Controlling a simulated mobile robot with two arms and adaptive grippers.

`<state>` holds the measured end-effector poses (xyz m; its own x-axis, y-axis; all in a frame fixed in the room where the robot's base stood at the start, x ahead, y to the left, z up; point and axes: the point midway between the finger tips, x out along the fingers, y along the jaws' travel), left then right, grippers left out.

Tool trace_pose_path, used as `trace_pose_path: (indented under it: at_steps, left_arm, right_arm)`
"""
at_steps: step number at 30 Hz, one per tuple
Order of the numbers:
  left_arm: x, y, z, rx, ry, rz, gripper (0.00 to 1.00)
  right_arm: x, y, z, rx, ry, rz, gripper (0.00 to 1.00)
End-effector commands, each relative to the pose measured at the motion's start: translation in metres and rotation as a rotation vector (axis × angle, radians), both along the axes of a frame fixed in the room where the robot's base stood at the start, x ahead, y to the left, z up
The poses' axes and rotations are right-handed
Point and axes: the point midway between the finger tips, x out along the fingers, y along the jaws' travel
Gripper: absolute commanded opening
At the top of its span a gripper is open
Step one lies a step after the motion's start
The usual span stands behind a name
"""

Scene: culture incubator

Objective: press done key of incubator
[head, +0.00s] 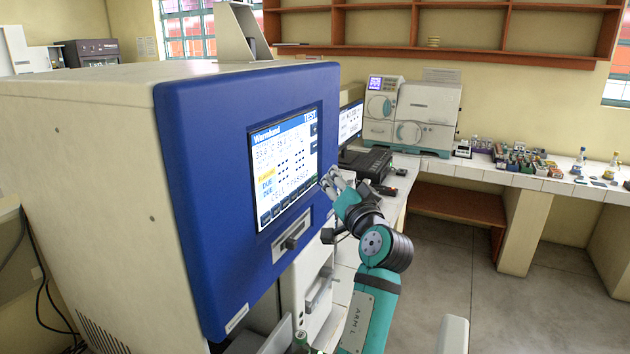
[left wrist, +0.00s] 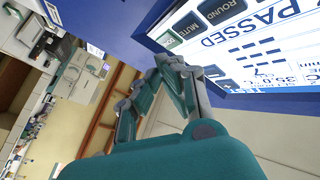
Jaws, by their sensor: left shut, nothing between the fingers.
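The incubator (head: 205,200) is a large cream cabinet with a blue front in the head view. Its lit screen (head: 283,160) has a row of dark keys along the bottom. My left gripper (head: 328,180) is shut and empty beside the screen's lower right corner.
A slot with a knob (head: 292,243) is below the screen. Behind my arm, a bench carries a dark device (head: 367,162), a monitor (head: 350,122) and a white analyser (head: 412,115). Small bottles and boxes (head: 520,158) stand further right. The floor (head: 450,275) at right is clear.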

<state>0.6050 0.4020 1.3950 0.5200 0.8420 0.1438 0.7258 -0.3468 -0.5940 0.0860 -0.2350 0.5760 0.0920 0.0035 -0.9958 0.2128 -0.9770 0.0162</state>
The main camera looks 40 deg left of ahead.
Motion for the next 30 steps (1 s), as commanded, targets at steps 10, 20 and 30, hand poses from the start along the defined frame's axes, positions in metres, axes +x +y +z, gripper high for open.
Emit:
trace_pose_path:
  at_steps: [10,20,30]
  left_arm:
    - [0.008,-0.034,-0.003,-0.001,0.0,-0.002,0.0]
    - [0.011,-0.046,0.0,0.0,0.0,0.0,0.0]
    - [0.011,-0.046,0.0,-0.001,0.0,-0.001,0.0]
  right_arm:
    - [0.0,0.0,-0.022,0.0,0.0,0.0,0.4]
    - [0.0,0.0,-0.025,0.0,0.0,0.0,0.4]
    - [0.0,0.0,-0.025,0.0,0.0,0.0,0.4]
